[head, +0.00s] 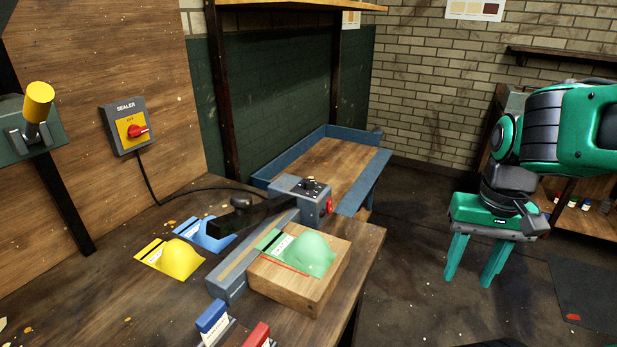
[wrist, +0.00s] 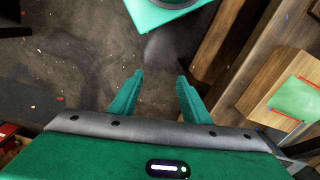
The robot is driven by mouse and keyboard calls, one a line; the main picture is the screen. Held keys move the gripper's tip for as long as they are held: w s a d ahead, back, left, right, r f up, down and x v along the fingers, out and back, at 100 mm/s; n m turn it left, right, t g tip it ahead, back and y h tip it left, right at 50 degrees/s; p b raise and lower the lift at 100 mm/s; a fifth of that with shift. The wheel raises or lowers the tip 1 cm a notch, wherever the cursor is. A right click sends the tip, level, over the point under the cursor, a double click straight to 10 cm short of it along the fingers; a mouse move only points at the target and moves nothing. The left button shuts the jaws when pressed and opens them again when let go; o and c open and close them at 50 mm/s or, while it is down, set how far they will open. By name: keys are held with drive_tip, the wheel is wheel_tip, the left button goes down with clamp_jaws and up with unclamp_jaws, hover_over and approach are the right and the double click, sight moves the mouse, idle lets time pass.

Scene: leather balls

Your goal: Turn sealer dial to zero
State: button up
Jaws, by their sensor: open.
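The sealer (head: 252,255) stands on the wooden workbench, a long grey bar with a black lever arm above it. Its grey control box (head: 290,194) at the far end has a black dial (head: 312,185) on top and a red part on its side. The dial's markings are too small to read. My gripper (head: 474,260) hangs to the right of the bench, pointing down, open and empty, well apart from the dial. In the wrist view my gripper's green fingers (wrist: 154,98) are spread over the floor, with nothing between them.
A wooden block (head: 289,282) with a green pouch (head: 309,255) sits against the sealer. Yellow (head: 172,258) and blue (head: 205,233) pouches lie left of it. A wall switch (head: 127,126) marked SEALER has a red knob. A blue-edged table (head: 331,165) stands behind. Floor between bench and arm is clear.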

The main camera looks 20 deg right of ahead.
drive_tip(key=w+a+r+m, duration=0.15)
drive_tip(key=w+r, duration=0.25)
drive_tip(key=w, duration=0.6)
drive_tip(key=w+a+r, duration=0.3)
drive_tip(key=w+r, duration=0.1)
drive_tip(key=w, duration=0.5)
drive_tip(key=m, duration=0.2)
approach(309, 181)
drive_tip(key=shift+t+y, duration=0.3)
wheel_tip(309, 181, down, 8)
drive_tip(key=shift+f, duration=0.2)
drive_tip(key=shift+c, duration=0.6)
drive_tip(key=c, duration=0.9)
drive_tip(key=shift+d, duration=0.35)
drive_tip(key=shift+a+n, duration=0.25)
drive_tip(key=shift+n, duration=0.1)
